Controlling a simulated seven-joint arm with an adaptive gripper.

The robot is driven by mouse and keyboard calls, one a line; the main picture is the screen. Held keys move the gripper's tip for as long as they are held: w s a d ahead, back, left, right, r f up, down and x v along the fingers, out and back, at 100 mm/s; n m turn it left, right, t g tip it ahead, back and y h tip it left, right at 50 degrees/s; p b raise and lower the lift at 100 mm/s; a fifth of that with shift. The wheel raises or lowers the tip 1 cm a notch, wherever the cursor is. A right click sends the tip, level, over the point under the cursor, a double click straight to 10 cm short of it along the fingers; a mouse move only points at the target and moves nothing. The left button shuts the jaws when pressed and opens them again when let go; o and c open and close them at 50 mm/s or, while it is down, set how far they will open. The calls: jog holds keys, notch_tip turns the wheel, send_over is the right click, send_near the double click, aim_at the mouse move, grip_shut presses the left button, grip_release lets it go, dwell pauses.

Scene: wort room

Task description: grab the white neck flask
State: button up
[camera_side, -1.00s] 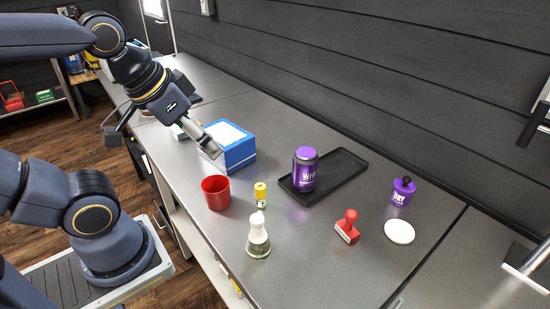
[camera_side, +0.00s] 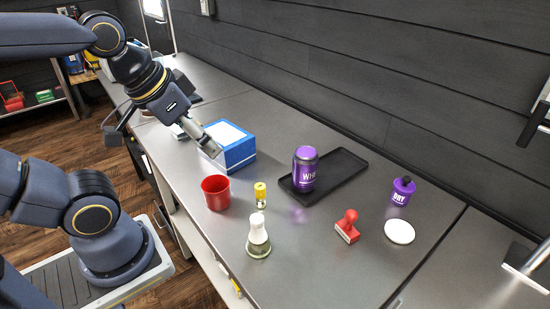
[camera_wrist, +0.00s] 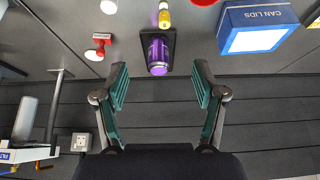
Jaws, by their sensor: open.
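The white neck flask (camera_side: 258,238) stands upright near the front edge of the bench in the side view, with a white upper part and a clear greenish base.
A red cup (camera_side: 215,193) and a small yellow-topped vial (camera_side: 260,195) stand close behind the flask. The blue box (camera_side: 232,155) sits farther back. A purple jar (camera_side: 305,170) stands on a black tray (camera_side: 345,165). A red stamp (camera_side: 347,228), white disc (camera_side: 399,231) and purple pot (camera_side: 403,191) are at right.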

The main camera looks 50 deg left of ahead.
jog(key=shift+c, duration=0.5)
jog(key=m+g, duration=0.2)
jog(key=g, duration=0.3)
send_over(258, 218)
jog(key=shift+g, duration=0.3)
jog(key=f, duration=1.2)
jog(key=shift+s+d, duration=0.15)
jog(key=shift+s, duration=0.1)
jog(key=f, duration=0.6)
jog(key=shift+w+a, duration=0.2)
jog(key=shift+w, duration=0.05)
jog(key=shift+r, duration=0.1)
